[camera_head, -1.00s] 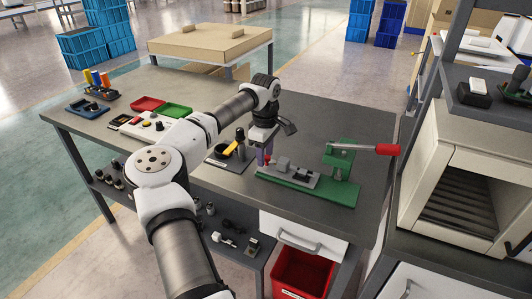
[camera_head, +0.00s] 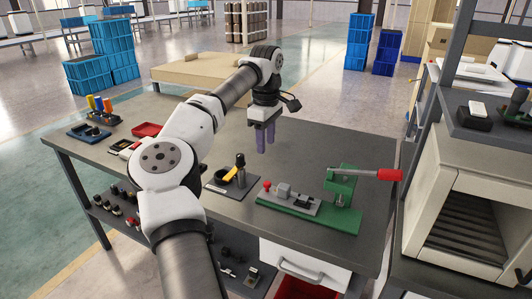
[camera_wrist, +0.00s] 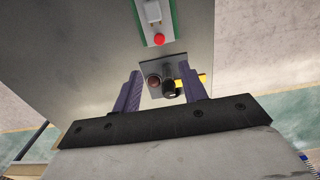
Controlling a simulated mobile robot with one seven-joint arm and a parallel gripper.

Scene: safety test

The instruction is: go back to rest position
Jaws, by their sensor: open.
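My gripper (camera_head: 266,138) has two purple fingers pointing down. It is raised above the grey workbench (camera_head: 310,150), behind the green fixture. The fingers are apart and hold nothing; in the wrist view my gripper (camera_wrist: 160,92) also shows an empty gap. The green fixture (camera_head: 325,215) with a red-handled lever and a small red knob (camera_head: 267,185) stands on the bench's right part. The fixture's end and red knob (camera_wrist: 159,40) show at the top of the wrist view.
A dark plate with a black-and-yellow tool (camera_head: 232,174) lies left of the fixture. A red tray (camera_head: 147,129) and a blue holder (camera_head: 90,132) stand farther left. A machine with a roller opening (camera_head: 470,220) stands at right. The bench's back right is clear.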

